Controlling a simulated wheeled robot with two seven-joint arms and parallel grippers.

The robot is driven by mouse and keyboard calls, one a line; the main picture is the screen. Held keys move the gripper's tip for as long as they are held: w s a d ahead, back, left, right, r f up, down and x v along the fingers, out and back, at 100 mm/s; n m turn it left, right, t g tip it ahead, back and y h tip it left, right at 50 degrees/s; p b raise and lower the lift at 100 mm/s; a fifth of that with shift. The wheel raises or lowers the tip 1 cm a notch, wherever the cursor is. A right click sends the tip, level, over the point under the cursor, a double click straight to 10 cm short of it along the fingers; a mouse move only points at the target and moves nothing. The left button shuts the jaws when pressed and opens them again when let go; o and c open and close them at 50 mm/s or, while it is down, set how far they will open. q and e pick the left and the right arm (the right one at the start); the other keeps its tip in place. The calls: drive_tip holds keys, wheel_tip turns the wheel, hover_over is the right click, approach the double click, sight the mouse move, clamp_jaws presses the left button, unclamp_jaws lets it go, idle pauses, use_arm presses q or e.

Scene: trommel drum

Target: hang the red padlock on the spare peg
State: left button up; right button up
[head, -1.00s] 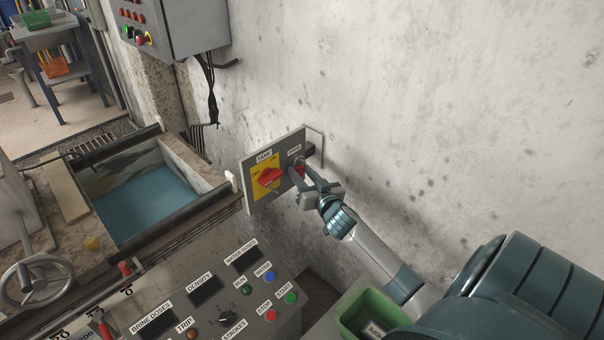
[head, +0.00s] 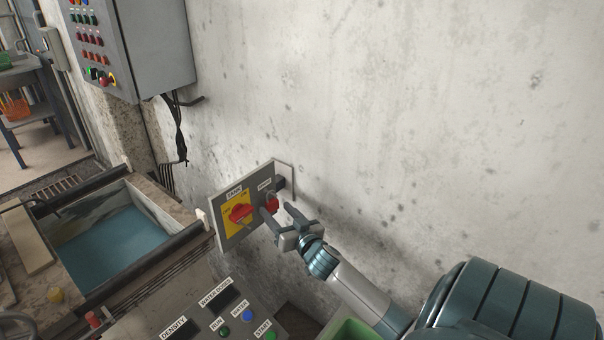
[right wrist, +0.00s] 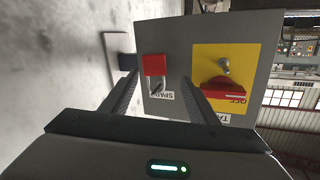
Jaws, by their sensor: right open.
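The red padlock (head: 272,204) is at the spare position of the grey switch panel (head: 229,241), and its body also shows in the right wrist view (right wrist: 154,65). Its metal shackle is at the panel face by the SPARE label (right wrist: 161,93); it appears to hang there, though the peg itself is hard to make out. My right gripper (head: 276,210) is open in front of the padlock. In the right wrist view its two fingers (right wrist: 158,82) stand apart on either side of the padlock, with visible gaps. My left gripper is out of view.
A red rotary switch (head: 240,213) on a yellow plate sits beside the padlock. The concrete wall (head: 400,120) is close behind the panel. A control desk (head: 230,312), a green bin (head: 352,331) and a water tank (head: 115,240) are below.

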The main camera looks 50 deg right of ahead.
use_arm(q)
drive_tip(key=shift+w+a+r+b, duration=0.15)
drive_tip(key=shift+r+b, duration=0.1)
drive_tip(key=shift+b, duration=0.1)
use_arm(e)
drive_tip(key=v, duration=1.4)
drive_tip(key=shift+s+a, duration=0.1)
drive_tip(key=shift+s, duration=0.05)
